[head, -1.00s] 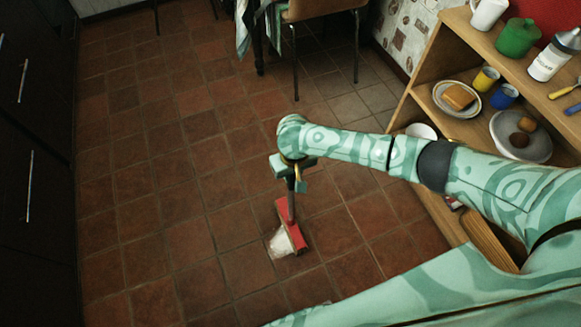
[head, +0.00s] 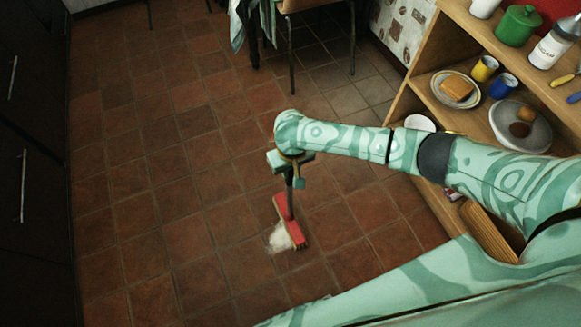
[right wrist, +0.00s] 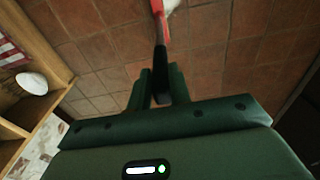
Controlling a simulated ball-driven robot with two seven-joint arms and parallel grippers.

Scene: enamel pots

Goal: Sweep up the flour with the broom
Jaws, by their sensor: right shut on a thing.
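The broom (head: 288,210) has a red head and a dark handle. In the head view its head rests on the tiles, with the handle rising from it. My right gripper (head: 290,166) is shut on the handle; the right wrist view shows its two fingers (right wrist: 160,85) around the dark handle, with part of the red broom (right wrist: 158,8) beyond. The flour (head: 279,239) is a small white patch on the tiles, against the left side of the broom head. A bit of it shows at the top of the right wrist view (right wrist: 172,5). My left gripper is out of view.
A chair (head: 312,6) stands at the back. Dark cabinets (head: 30,150) line the left. The tiled floor between is clear.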

